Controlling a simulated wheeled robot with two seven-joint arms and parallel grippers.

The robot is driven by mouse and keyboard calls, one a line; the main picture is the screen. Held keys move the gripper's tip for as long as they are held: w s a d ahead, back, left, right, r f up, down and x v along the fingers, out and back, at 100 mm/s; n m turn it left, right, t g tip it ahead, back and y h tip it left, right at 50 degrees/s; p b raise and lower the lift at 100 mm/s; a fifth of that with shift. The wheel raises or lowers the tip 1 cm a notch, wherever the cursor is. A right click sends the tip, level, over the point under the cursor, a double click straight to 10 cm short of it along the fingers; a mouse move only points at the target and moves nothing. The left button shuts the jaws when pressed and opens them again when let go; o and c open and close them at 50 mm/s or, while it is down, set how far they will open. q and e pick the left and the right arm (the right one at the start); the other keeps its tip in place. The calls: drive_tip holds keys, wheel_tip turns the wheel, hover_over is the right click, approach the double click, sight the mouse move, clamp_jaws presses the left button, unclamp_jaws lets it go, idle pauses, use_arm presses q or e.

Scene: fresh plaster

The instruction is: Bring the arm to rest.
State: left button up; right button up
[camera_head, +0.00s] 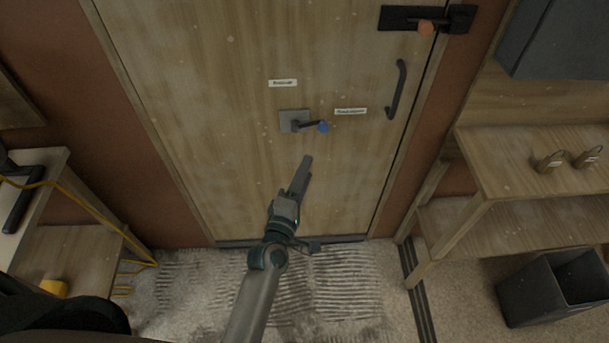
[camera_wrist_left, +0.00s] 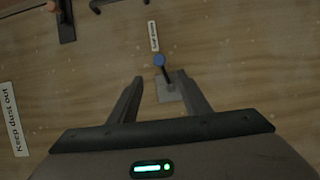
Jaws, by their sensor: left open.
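My left gripper (camera_head: 305,170) is in front of the wooden door (camera_head: 220,120), a little below the lever handle (camera_head: 310,125) with its blue tip. In the left wrist view the two fingers of this gripper (camera_wrist_left: 160,88) stand apart with nothing held. The lever's blue tip (camera_wrist_left: 159,60) and its square plate (camera_wrist_left: 168,92) show beyond and between the fingers. I cannot tell the exact gap, but no contact shows. My right gripper is in neither view.
The door carries a dark pull bar (camera_head: 396,90) and a latch with an orange knob (camera_head: 426,27). A wooden shelf unit (camera_head: 480,200) and a dark bin (camera_head: 545,290) stand right. A bench (camera_head: 70,250) with yellow rails is left. A ribbed mat (camera_head: 330,290) lies before the door.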

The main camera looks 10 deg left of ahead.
use_arm(q)
drive_tip(key=shift+s, duration=0.1)
idle(0.5)
drive_tip(key=s+f+m+g+b, duration=0.1)
drive_tip(key=s+f+m+g, duration=0.3)
drive_tip(key=f, duration=0.9)
drive_tip(key=s+f+m+g+b, duration=0.1)
drive_tip(key=s+f+m+g, duration=0.15)
drive_tip(key=s+f, duration=0.75)
drive_tip(key=s+f+m+g, duration=0.2)
drive_tip(key=f+m, duration=0.2)
drive_tip(key=f, duration=1.2)
drive_tip(key=s+a+f+m+g, duration=0.2)
drive_tip(key=s+a+f, duration=0.2)
drive_tip(key=s, duration=0.7)
drive_tip(key=s+a+f+m+g+y+b, duration=0.1)
drive_tip(key=s+a+f+m+g, duration=0.2)
drive_tip(key=s+f, duration=0.6)
drive_tip(key=s+a+f+m+g+b, duration=0.1)
drive_tip(key=s+a+f+m+g, duration=0.2)
drive_tip(key=s+a+f, duration=0.4)
drive_tip(key=s, duration=0.7)
drive_tip(key=shift+s+f+y, duration=0.25)
drive_tip(key=shift+s+y, duration=0.15)
drive_tip(key=shift+m+g, duration=0.25)
